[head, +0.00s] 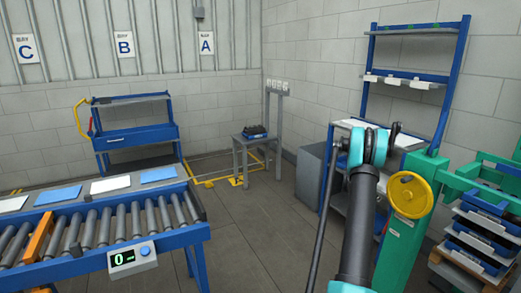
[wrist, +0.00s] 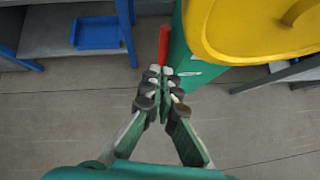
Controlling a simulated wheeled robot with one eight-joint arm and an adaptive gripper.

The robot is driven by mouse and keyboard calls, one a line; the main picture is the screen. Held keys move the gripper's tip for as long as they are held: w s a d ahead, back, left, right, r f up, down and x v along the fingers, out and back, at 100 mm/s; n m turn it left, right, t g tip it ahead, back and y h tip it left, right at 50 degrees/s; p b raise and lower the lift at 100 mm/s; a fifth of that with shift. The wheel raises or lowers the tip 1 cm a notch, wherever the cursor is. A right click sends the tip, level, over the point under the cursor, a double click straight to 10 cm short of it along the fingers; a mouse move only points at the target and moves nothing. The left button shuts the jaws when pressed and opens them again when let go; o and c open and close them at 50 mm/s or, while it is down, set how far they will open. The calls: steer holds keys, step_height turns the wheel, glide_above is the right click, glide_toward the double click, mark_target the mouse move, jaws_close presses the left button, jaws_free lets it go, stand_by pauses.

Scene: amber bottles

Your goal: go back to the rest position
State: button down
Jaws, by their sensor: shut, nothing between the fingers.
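My gripper (wrist: 161,72) shows in the wrist view with its fingertips together and nothing between them. It hangs over the grey floor, beside a green post (wrist: 185,55) with a red strip at its edge. In the head view my dark arm rises at the right of centre, in front of the blue shelf rack; I cannot make out the fingers there. No amber bottles can be made out in either view.
A yellow round disc (head: 410,195) sits on a green post (head: 415,240) close to the right of my arm. A roller conveyor (head: 100,228) stands at left, a blue cart (head: 135,130) behind it. A small table (head: 250,140) stands at the back. The middle floor (head: 245,220) is clear.

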steer(key=s+a+r+m+t+y, duration=0.1)
steer(key=s+a+r+m, duration=0.3)
steer(key=a, duration=0.5)
steer(key=s+a+r+m+y, duration=0.2)
steer(key=s+a+r, duration=0.25)
steer(key=a, duration=0.55)
steer(key=s+a+r+m+t+y, duration=0.1)
steer(key=s+a+r+m, duration=0.25)
steer(key=s+a, duration=0.4)
steer(key=s+a+f+m+y, duration=0.2)
steer(key=s+a+m, duration=0.3)
steer(key=s+a, duration=0.7)
steer(key=s+a+f+m+y, duration=0.2)
steer(key=s+a+m, duration=0.3)
steer(key=s+a, duration=0.6)
steer(key=s, duration=0.4)
steer(key=shift+s+a+y, duration=0.35)
steer(key=shift+s+y, duration=0.05)
